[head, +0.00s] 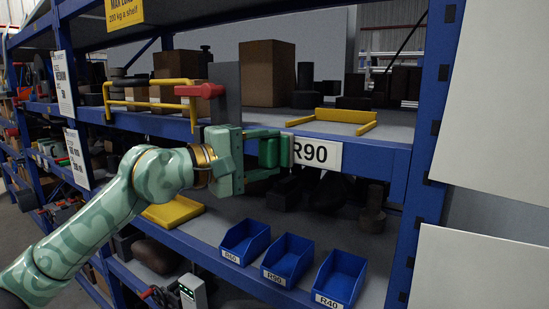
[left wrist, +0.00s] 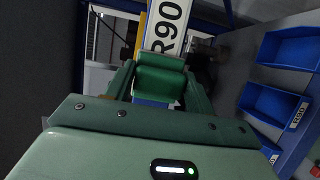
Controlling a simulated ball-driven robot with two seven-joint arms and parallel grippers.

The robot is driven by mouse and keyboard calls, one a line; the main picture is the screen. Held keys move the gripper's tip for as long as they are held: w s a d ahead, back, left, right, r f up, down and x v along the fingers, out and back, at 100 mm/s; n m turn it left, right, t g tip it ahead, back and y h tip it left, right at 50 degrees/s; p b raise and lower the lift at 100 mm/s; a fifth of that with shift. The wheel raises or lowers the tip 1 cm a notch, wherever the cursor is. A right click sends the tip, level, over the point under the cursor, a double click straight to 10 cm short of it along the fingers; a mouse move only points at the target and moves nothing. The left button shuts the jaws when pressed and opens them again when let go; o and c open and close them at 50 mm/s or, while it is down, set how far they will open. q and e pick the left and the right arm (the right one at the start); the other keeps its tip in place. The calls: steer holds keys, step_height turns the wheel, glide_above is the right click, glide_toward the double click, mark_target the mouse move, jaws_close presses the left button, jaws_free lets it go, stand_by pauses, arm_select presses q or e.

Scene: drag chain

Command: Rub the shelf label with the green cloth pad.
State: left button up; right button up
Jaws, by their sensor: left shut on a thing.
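The shelf label (head: 322,152) is a white plate reading R90 on the blue shelf beam in the head view. It also shows in the left wrist view (left wrist: 169,25). The green cloth pad (head: 270,153) is between the fingers of my left gripper (head: 274,158), which is shut on it. In the left wrist view the pad (left wrist: 160,78) overlaps the lower end of the label. In the head view the pad is at the label's left end and hides part of it. I cannot tell whether they touch. My right gripper is not in view.
Three blue bins (head: 287,259) stand on the shelf below. A red-handled grey upright part (head: 225,92) and yellow rails (head: 150,92) are above and left of the gripper. A blue post (head: 437,120) and white panels (head: 495,100) stand at the right.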

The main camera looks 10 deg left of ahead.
arm_select(q)
steer(key=shift+s+a+b, duration=0.2)
steer(key=shift+s+b, duration=0.2)
steer(key=shift+s, duration=0.1)
steer(key=s, duration=0.1)
steer(key=s+a+b, duration=0.1)
steer(key=s, duration=0.2)
steer(key=shift+s+a+b, duration=0.25)
steer(key=shift+s+b, duration=0.05)
steer(key=shift+b, duration=0.1)
steer(key=s+b, duration=0.1)
steer(key=s+a, duration=0.1)
steer(key=shift+s+b, duration=0.35)
steer(key=shift+s, duration=0.05)
